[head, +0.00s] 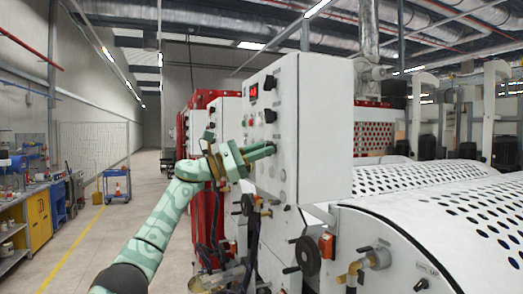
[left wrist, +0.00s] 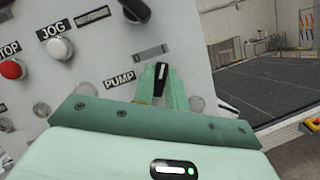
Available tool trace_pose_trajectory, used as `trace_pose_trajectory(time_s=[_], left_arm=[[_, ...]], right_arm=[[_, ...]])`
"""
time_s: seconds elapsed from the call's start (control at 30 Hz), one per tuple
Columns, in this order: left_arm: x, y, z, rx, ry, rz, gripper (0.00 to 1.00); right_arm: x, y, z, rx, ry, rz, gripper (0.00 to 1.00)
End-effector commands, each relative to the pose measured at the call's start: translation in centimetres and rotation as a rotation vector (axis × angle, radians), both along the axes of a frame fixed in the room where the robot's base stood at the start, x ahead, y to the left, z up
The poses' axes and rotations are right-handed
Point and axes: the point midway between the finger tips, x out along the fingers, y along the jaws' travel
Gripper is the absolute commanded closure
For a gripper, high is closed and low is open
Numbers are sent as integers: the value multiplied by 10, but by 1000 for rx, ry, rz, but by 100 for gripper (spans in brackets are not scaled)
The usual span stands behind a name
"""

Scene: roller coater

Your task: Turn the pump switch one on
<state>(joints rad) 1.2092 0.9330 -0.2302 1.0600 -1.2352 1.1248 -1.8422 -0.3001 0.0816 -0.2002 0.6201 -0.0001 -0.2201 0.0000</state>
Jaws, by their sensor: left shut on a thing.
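The pump switch is a small black knob (left wrist: 161,73) with a white line, on the grey panel beside the label PUMP (left wrist: 120,79) in the left wrist view. Its white line stands nearly upright in that view. My left gripper (left wrist: 162,88) has its two green fingers on either side of this knob, shut on it. In the head view my left gripper (head: 271,151) reaches from the left to the face of the white control box (head: 325,130); the fingers hide the knob there. My right gripper is not in view.
The panel also carries a red STOP button (left wrist: 12,69), a white JOG button (left wrist: 60,47) and another black knob (left wrist: 135,10) near the fingers. Below the box are an orange switch box (head: 327,244) and a black handwheel (head: 306,255). The aisle at left is clear.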

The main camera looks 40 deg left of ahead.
Motion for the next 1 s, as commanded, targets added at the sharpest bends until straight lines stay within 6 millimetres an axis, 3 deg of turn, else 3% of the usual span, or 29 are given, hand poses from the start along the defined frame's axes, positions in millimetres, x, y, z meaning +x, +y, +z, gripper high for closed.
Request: trace_pose_trajectory(time_s=[0.3, 0.33, 0.4, 0.77, 1.0], left_arm=[[0, 0, 0, 3, -2, 2, 100], [0, 0, 0, 3, -2, 2, 84], [0, 0, 0, 3, -2, 2, 65], [-3, 4, -3, 3, -1, 3, 65], [-37, 32, -24, 4, 2, 6, 65]], right_arm=[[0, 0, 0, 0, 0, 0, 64], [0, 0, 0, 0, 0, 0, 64], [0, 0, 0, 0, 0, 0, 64], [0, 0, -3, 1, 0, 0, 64], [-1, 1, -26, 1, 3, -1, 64]])
